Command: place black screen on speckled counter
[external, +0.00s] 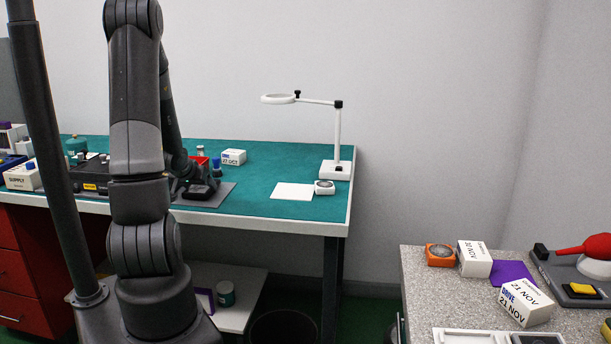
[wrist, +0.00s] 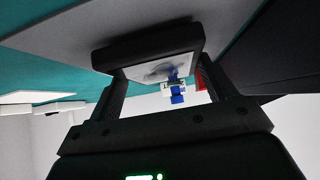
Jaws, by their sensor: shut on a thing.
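The black screen (external: 201,192) is a small dark flat block at the grey mat on the green bench, low in my gripper (external: 197,182). In the wrist view the black screen (wrist: 114,57) spans the space between the two fingers of my gripper (wrist: 155,66), with a pale reflective face showing. My gripper is shut on it. I cannot tell whether the screen still touches the mat. The speckled counter (external: 418,283) stands at the lower right, well apart from my gripper.
On the counter are an orange-framed block (external: 440,255), white boxes (external: 474,259), a purple sheet (external: 511,272) and a white tray (external: 464,336). A magnifier stand (external: 335,170) rises at the bench's right end. A black bin (external: 95,172) sits left of my gripper. A floor gap separates bench and counter.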

